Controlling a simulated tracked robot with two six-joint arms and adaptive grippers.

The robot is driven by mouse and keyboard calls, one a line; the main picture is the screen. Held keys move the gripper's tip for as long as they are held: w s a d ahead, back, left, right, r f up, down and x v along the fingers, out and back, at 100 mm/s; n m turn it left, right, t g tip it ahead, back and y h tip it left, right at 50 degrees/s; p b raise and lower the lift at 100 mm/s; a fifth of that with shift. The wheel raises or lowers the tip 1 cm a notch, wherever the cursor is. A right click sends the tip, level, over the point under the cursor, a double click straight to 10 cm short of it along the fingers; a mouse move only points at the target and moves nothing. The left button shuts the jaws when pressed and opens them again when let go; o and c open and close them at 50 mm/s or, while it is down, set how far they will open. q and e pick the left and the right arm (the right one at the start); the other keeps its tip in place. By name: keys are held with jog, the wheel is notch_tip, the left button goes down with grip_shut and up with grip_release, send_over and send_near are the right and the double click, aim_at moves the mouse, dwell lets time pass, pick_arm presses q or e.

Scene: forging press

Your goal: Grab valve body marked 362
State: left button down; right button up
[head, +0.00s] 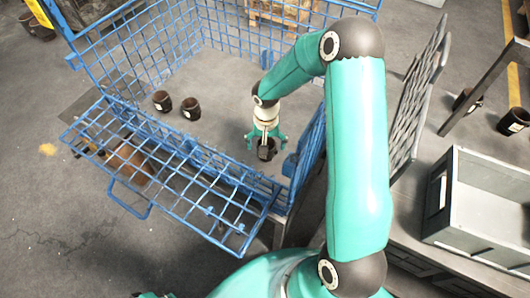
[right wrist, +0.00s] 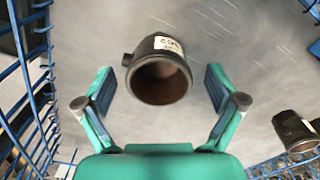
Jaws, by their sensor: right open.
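A dark valve body (head: 267,151) stands on the floor of the blue wire basket, between the fingers of my right gripper (head: 265,134). In the right wrist view this valve body (right wrist: 160,80) shows its open brown bore and a white label, whose marking is tilted and too small to read surely. My right gripper (right wrist: 161,98) is open, with a finger on each side of the valve body and gaps between. Two more labelled valve bodies (head: 162,100) (head: 191,108) stand further left in the basket; their marks are unreadable.
The blue wire basket (head: 150,50) has tall mesh walls and a lowered front flap (head: 170,180). Another valve body (right wrist: 296,130) shows at the right wrist view's right edge. A grey crate (head: 480,195) and more dark parts (head: 514,121) are at the right.

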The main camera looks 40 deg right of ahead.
notch_tip(320, 180, down, 4)
jog(key=shift+d+f, duration=0.15)
jog(key=shift+c, duration=0.3)
jog(key=c, duration=1.4)
